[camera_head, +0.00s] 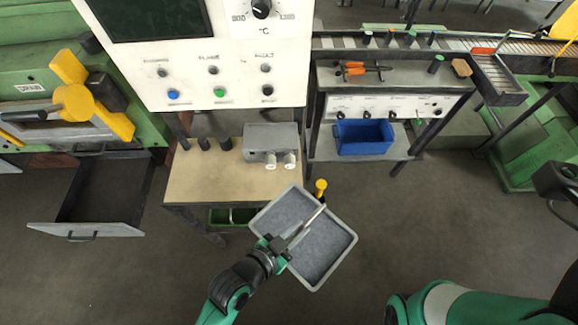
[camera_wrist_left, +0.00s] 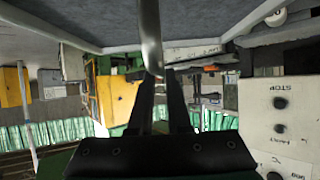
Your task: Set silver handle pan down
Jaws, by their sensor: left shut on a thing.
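The silver handle pan (camera_head: 325,262) is a square grey tray with a raised rim and a silver bar handle (camera_head: 306,224) across it. In the head view it appears turned at an angle in front of the right front corner of the wooden-topped table (camera_head: 215,181). My left gripper (camera_head: 277,244) is shut on the handle near the pan's left side. In the left wrist view the handle (camera_wrist_left: 150,40) runs down between the fingers, with the pan's grey surface (camera_wrist_left: 80,22) behind it. A dark part at the head view's right edge may be my right gripper; its fingers are unclear.
A grey box with white knobs (camera_head: 270,143) stands on the table's back right; the table's front left is bare. A yellow-topped tool (camera_head: 320,187) shows just beyond the pan. An open drawer (camera_head: 92,205) is at left. A blue bin (camera_head: 362,138) sits on a shelf at right.

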